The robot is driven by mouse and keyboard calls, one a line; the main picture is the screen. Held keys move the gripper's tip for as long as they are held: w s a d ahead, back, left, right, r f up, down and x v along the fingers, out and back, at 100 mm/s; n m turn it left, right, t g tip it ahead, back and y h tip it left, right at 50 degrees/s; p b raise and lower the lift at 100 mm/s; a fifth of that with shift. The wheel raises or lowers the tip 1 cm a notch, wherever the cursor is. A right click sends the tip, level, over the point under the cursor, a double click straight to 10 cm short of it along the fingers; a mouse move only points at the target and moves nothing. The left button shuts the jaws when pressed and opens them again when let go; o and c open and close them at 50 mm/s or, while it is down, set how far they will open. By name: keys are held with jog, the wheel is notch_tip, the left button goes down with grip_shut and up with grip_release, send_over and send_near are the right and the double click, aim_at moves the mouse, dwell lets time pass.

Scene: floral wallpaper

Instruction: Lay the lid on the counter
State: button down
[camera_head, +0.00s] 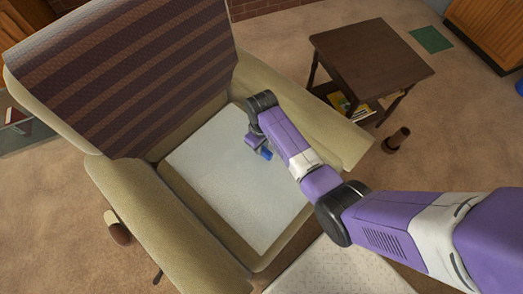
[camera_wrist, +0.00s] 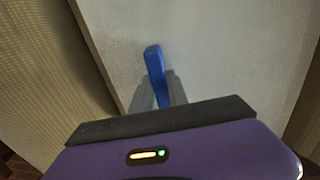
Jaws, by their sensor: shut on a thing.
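My gripper (camera_head: 260,149) is over the seat of a beige armchair. It is shut on a small blue thing (camera_head: 266,154), which also shows in the wrist view (camera_wrist: 155,66) as a narrow, long shape between the fingers. I cannot tell whether this blue thing is the lid, since mostly one narrow side shows. Below it is the pale grey, flat seat surface (camera_head: 222,190); I cannot tell whether the blue thing touches it. No counter can be made out.
The armchair's arms (camera_head: 135,215) and striped backrest (camera_head: 130,75) rise around the seat. A dark side table (camera_head: 370,60) stands at the right, with a brown cylinder (camera_head: 397,140) on the carpet beside it. A pale dotted surface (camera_head: 335,270) is in front.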

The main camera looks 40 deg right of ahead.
jog(key=shift+f, duration=1.45)
jog(key=shift+f+b, duration=0.15)
jog(key=shift+b, duration=0.2)
jog(key=c, duration=1.3)
grip_release()
notch_tip(320, 180, up, 12)
jog(key=shift+r+p, duration=0.15)
jog(key=shift+p, duration=1.1)
